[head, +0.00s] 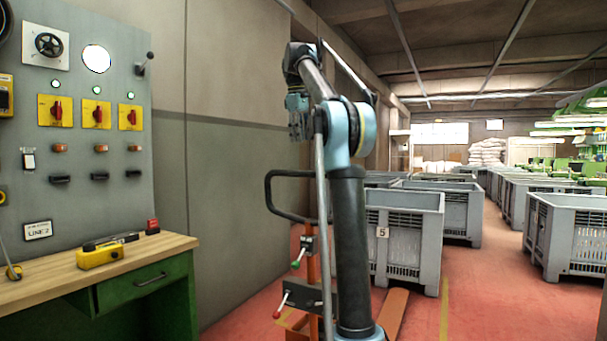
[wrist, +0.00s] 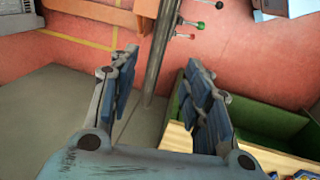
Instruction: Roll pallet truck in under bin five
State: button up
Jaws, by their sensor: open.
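Bin five (head: 405,245) is a grey slatted crate with a "5" label, standing on feet right of my arm in the head view. The orange pallet truck (head: 313,262) stands in front of it, partly hidden by my arm. Its black loop handle (head: 272,200) is upright. One orange fork (head: 396,308) points toward the bin's underside; I cannot tell whether its tip is under it. My gripper (head: 297,117) hangs open and empty, above and apart from the handle. In the wrist view my gripper (wrist: 164,100) has its fingers spread, with the truck's levers (wrist: 195,22) beyond.
A green workbench (head: 140,275) with a wooden top stands at left below a grey control panel (head: 75,130). A yellow gadget (head: 100,257) lies on it. More grey bins (head: 565,235) line the right. The red floor aisle (head: 485,290) between the bin rows is clear.

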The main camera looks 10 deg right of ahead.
jog(key=f, duration=0.4)
jog(key=w+d+f, duration=0.1)
jog(key=f, duration=0.4)
jog(key=w+f, duration=0.1)
jog(key=f, duration=0.3)
jog(key=shift+w+d+f, duration=0.1)
jog(key=shift+d+f, duration=0.25)
grip_shut()
